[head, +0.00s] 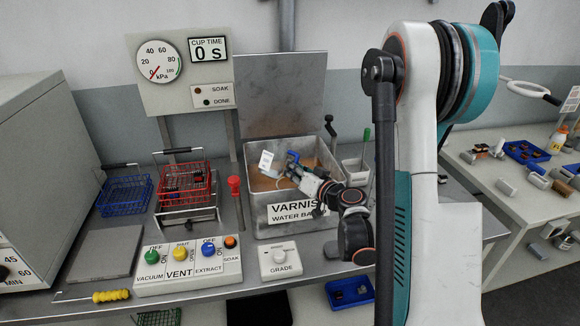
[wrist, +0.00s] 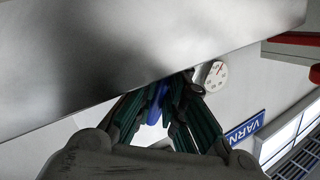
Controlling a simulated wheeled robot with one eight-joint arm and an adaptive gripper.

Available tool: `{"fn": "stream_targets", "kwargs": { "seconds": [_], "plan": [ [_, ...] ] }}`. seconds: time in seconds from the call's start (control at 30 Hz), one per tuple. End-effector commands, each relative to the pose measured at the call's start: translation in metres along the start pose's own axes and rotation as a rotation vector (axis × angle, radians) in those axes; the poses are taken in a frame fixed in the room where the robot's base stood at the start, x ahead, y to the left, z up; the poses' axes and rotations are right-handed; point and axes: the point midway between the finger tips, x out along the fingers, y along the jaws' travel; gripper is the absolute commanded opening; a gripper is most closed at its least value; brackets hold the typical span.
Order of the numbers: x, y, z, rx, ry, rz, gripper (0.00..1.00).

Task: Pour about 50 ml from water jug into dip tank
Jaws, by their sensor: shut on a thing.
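The dip tank (head: 262,215) is an open metal box marked VARNISH WATER BA..., with brown liquid inside and a raised metal lid behind. My gripper (head: 294,170) reaches in over its opening from the right. The jug's outline, tilt and water level cannot be made out. In the wrist view my gripper's fingers (wrist: 165,100) close around the blue part (wrist: 155,103); the rest is mostly hidden.
The raised lid (head: 283,95) stands close behind my gripper. A red wire basket (head: 184,187) and a blue one (head: 124,194) stand left of the tank. A control panel (head: 188,268) and a GRADE knob box (head: 280,262) lie in front.

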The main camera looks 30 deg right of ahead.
Motion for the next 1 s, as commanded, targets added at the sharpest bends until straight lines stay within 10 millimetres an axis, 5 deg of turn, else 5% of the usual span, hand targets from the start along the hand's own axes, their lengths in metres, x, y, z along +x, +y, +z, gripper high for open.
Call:
{"fn": "stream_targets", "kwargs": {
  "seconds": [1.0],
  "plan": [
    [-0.011, -0.020, -0.008, -0.440, 0.128, 0.080, 0.00]
  ]
}}
